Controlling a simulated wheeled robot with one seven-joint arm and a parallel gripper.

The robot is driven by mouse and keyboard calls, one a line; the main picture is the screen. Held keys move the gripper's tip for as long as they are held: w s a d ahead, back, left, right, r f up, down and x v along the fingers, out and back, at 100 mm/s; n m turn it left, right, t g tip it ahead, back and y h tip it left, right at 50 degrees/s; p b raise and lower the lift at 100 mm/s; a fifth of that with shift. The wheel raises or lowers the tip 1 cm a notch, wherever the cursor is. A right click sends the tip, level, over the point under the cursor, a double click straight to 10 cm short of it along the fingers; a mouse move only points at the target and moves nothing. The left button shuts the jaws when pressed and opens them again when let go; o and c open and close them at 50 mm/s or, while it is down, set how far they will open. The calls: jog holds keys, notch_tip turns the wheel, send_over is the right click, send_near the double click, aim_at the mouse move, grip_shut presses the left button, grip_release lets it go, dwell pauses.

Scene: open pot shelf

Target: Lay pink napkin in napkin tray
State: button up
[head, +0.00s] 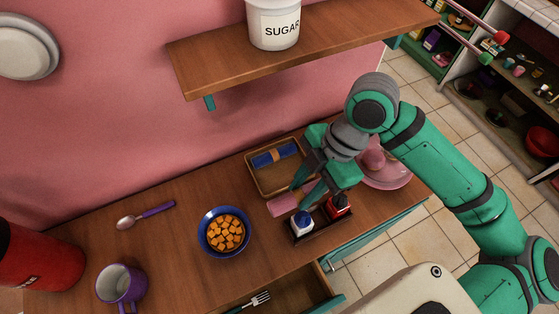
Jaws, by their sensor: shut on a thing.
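The pink napkin (283,205) is a small rolled bundle at the front edge of the napkin tray. My gripper (303,190) reaches down from the right and is shut on the pink napkin; its fingers and the arm hide part of the napkin. The napkin tray (268,180) is a shallow tan tray on the wooden counter. A rolled blue napkin (274,154) with an orange band lies along its back side. The tray's front middle is bare, and its right side is hidden by my gripper. I cannot tell whether the pink napkin touches the counter.
A dark caddy with a blue-and-white shaker (301,223) and a red shaker (338,206) stands just in front. A blue bowl of orange cubes (224,232) is left of it. A shelf (300,50) with a sugar jar hangs above.

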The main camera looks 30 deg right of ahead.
jog(key=w+d+f, duration=0.1)
jog(key=w+f, duration=0.2)
jog(key=w+d+f, duration=0.1)
jog(key=w+f, duration=0.2)
jog(key=w, duration=0.1)
jog(key=w+d+f, duration=0.1)
jog(key=w+f, duration=0.2)
jog(key=w, duration=0.1)
jog(key=shift+w+d, duration=0.2)
jog(key=shift+w+f, duration=0.1)
jog(key=shift+f, duration=1.65)
jog(key=o, duration=1)
jog(key=shift+f, duration=0.1)
jog(key=shift+v, duration=3.95)
